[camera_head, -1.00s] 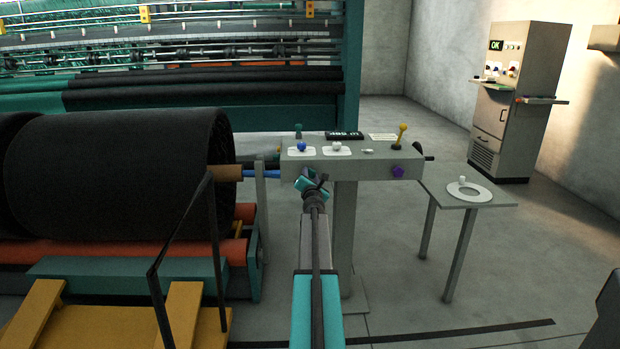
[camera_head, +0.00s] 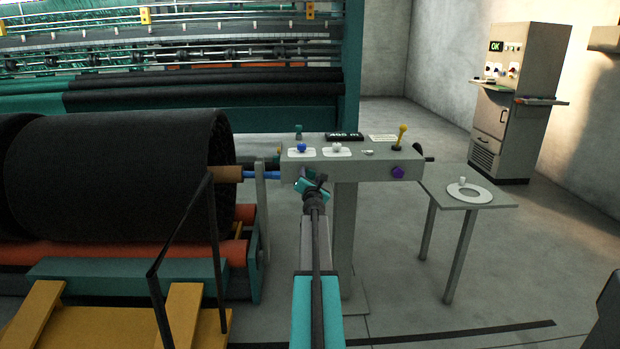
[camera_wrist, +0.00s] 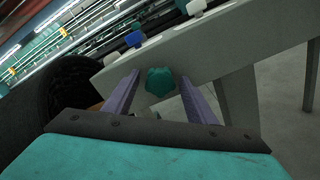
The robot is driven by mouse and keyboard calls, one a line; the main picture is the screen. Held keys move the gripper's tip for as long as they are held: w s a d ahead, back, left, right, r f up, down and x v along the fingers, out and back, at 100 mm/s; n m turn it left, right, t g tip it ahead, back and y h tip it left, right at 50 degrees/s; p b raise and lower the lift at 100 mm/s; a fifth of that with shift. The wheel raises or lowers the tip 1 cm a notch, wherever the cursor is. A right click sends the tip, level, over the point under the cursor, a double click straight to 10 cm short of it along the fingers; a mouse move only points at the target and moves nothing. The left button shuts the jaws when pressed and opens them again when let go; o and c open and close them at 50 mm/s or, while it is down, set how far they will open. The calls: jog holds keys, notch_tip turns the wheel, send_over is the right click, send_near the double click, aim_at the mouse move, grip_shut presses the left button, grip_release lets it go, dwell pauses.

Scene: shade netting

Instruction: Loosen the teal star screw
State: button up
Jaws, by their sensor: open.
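The teal star screw (camera_wrist: 159,82) is on the front face of the grey console (camera_wrist: 215,60) in the wrist view. It lies between the two purple fingers of my gripper (camera_wrist: 160,76). The fingers stand apart, one on each side of the screw, with visible gaps, so the gripper is open and not clamped on it. How far the tips are from the console face is hard to tell. In the head view, my gripper (camera_head: 309,186) is at the left end of the console (camera_head: 355,167) and hides the screw.
A purple star knob (camera_head: 397,172) is at the console's right end. A blue button (camera_head: 301,147), a white button (camera_head: 336,147) and a yellow-topped lever (camera_head: 401,135) stand on top. The black netting roll (camera_head: 120,175) is close on the left. A small table (camera_head: 470,195) stands right.

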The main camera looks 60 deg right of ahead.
jog(key=shift+v, duration=1.35)
jog(key=shift+w, duration=0.1)
jog(key=m+p, duration=0.1)
jog(key=m, duration=0.4)
jog(key=shift+r, duration=0.1)
jog(key=m+p, duration=0.1)
jog(key=m, duration=0.3)
jog(key=m+p, duration=0.2)
jog(key=m, duration=0.3)
jog(key=shift+r+m, duration=0.1)
jog(key=shift+m, duration=0.2)
jog(key=m+p, duration=0.1)
jog(key=m, duration=0.1)
jog(key=shift+m, duration=0.3)
jog(key=shift+x, duration=1.25)
